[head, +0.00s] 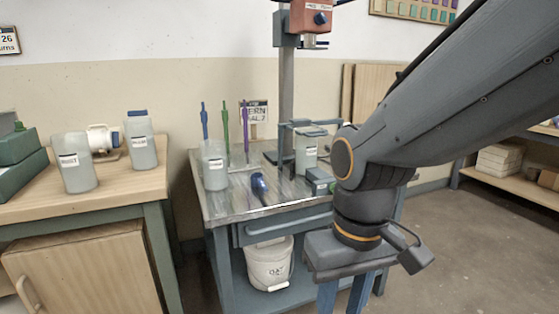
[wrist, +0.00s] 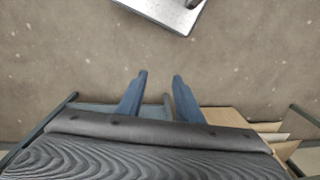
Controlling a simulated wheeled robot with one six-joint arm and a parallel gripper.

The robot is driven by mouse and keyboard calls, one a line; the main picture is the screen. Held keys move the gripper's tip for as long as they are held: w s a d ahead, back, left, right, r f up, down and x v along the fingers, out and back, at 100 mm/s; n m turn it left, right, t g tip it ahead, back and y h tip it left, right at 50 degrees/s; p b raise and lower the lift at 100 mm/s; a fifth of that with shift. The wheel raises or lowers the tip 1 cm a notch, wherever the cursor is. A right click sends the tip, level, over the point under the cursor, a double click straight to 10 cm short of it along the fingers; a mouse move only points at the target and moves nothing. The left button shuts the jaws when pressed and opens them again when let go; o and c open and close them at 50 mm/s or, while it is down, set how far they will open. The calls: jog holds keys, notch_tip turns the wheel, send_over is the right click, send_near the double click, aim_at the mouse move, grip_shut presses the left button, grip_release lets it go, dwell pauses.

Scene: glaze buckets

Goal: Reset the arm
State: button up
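My gripper (head: 343,296) hangs at the end of my dark arm, pointing down, in front of the right side of the metal-topped work table (head: 225,208). In the head view its blue fingers run off the bottom edge, so their tips are hidden there. In the wrist view both fingers of my gripper (wrist: 159,77) show, spread apart with only bare floor visible between them. It is open and holds nothing.
The work table bears several containers, a blue-handled tool (head: 259,186) and a mixer stand (head: 286,95). A white bucket (head: 269,265) sits on its lower shelf. A wooden table (head: 120,185) with grey buckets stands left. Shelving (head: 520,180) is at right; floor between is clear.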

jog(key=d+r+m+p, duration=0.3)
jog(key=d+r+p, duration=0.7)
jog(key=p, duration=0.9)
notch_tip(320, 180, up, 2)
jog(key=shift+s+h+p, duration=0.2)
jog(key=shift+h+p, duration=0.1)
